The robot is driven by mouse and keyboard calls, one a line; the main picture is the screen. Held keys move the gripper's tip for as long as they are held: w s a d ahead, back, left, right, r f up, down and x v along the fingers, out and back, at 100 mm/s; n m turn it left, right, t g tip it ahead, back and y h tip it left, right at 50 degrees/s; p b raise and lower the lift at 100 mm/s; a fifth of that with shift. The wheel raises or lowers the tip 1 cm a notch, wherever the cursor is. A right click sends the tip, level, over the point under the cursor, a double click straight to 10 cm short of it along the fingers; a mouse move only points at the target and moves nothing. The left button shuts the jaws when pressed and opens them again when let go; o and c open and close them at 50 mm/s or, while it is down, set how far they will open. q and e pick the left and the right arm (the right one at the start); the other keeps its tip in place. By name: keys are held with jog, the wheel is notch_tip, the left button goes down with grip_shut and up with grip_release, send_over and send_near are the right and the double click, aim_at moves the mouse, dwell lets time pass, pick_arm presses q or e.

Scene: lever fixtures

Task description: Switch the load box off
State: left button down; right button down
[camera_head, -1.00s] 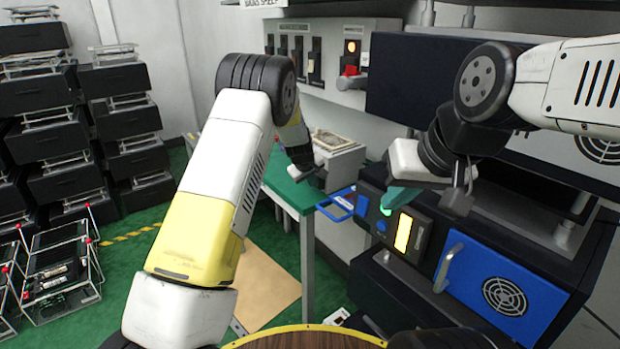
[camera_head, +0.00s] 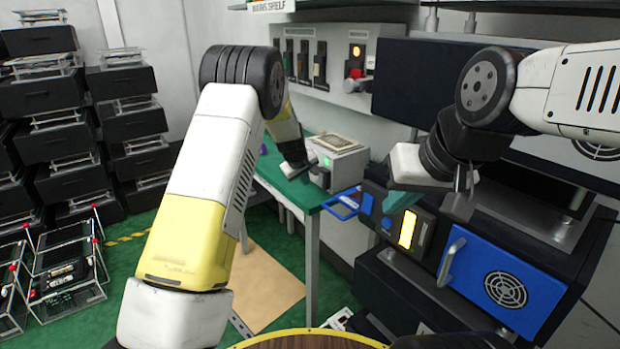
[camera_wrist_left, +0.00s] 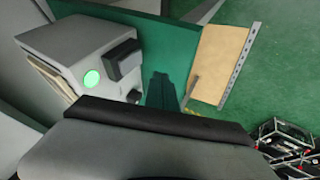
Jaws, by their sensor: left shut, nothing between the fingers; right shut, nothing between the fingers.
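A light grey box (camera_head: 345,160) stands on the green table. I take it for the load box, though I can read no label. Its front has a lit green lamp (camera_head: 327,161). In the left wrist view the box (camera_wrist_left: 75,50) shows the green lamp (camera_wrist_left: 91,78) and a dark block-like switch part (camera_wrist_left: 124,60); its exact position is unclear. My left gripper (camera_head: 296,168) is shut and empty, left of the box front and apparently just short of it. My right gripper (camera_head: 465,192) is shut and empty, in front of the rack at the right.
The green table (camera_head: 310,199) holds the box. A wall panel (camera_head: 325,65) with several dark switches and an orange lamp is behind. Stacked black boxes (camera_head: 45,130) fill the left.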

pick_arm(q)
jog(key=d+v, duration=0.1)
jog(key=v, duration=0.7)
jog(key=shift+a+r, duration=0.3)
jog(key=shift+r, duration=0.05)
